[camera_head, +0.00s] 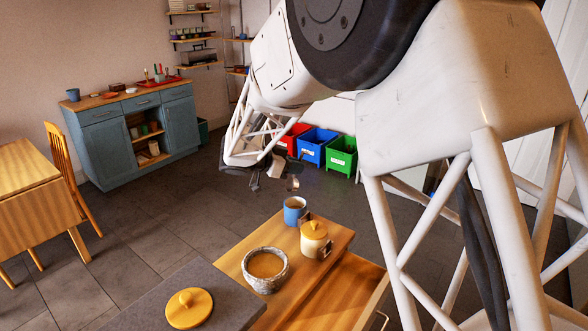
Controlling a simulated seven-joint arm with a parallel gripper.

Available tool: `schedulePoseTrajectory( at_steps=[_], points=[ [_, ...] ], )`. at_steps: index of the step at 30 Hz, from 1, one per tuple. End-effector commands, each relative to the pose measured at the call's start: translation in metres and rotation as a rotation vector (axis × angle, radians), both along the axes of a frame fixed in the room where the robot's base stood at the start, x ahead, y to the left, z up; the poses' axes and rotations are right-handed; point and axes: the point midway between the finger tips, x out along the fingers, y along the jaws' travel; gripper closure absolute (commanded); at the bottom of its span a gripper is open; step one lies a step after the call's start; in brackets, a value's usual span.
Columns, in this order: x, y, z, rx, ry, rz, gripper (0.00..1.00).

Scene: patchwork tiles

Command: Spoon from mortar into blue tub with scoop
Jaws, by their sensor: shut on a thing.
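The mortar (251,277) is a grey speckled stone bowl on the wooden top in front. It holds a tan-orange fill. The small blue tub (293,216) stands upright behind it and slightly right, near the back edge of the same top. Its inside looks pale, and I cannot tell if anything is in it. My gripper (277,168) is at the end of my white arm, above and behind the tub in the picture and apart from it. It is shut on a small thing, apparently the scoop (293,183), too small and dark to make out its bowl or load.
A cream jar with a yellow lid (313,235) stands right of the mortar. A round yellow lid (189,308) lies on the grey slab in front. An open drawer (350,290) juts out at right. Red, blue (317,147) and green bins stand on the floor behind.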

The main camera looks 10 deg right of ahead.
Motion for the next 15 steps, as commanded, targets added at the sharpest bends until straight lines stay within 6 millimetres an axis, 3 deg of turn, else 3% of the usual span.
schedulePoseTrajectory(
  at_steps=[15],
  points=[
    [0.002,-0.007,0.010,0.098,0.028,0.001,1.00]
  ],
)
